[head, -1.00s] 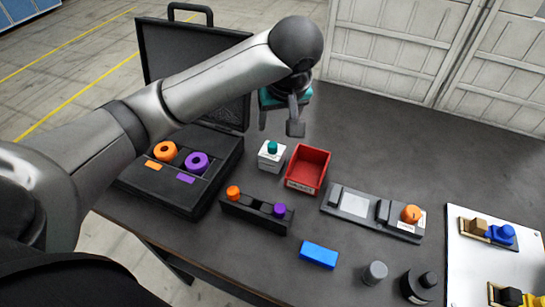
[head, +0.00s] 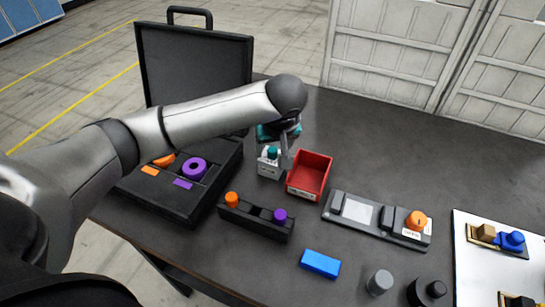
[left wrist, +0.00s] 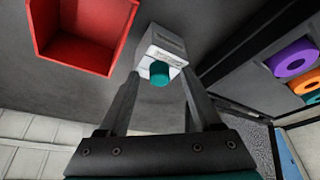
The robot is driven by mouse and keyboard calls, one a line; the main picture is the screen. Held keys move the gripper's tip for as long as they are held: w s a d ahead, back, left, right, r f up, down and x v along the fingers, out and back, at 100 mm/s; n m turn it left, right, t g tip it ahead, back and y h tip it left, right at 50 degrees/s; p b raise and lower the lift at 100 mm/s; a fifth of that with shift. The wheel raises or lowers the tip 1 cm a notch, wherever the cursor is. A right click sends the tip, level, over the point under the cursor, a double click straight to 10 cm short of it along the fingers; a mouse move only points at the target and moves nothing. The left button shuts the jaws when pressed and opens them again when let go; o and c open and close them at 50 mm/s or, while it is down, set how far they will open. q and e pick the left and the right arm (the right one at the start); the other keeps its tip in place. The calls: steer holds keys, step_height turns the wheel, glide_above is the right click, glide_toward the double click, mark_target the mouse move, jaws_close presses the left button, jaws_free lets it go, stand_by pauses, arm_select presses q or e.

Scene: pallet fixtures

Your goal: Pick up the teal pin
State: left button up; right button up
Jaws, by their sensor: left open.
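The teal pin (head: 272,152) stands upright in a small white block (head: 269,169) on the dark table, just left of the red bin. In the left wrist view the teal pin (left wrist: 159,75) and the white block (left wrist: 160,46) lie between and beyond the fingers. My left gripper (head: 277,158) is open and empty, its fingers down on either side of the pin, apart from it as far as I can see. It also shows in the left wrist view (left wrist: 160,88). The right gripper is not in view.
The red bin (head: 301,188) stands close right of the block. An open black case (head: 222,190) with orange and purple rings lies left. A black holder (head: 257,226) with orange and purple pins, a blue block (head: 320,263) and a grey fixture (head: 343,221) are nearer.

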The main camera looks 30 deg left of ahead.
arm_select(q)
steer(key=shift+c, duration=0.3)
jaws_close()
steer(key=shift+r, duration=0.1)
stand_by(0.4)
step_height(320, 180, up, 12)
steer(key=p, duration=0.3)
step_height(320, 180, up, 8)
steer(key=p, duration=0.3)
glide_above(273, 151)
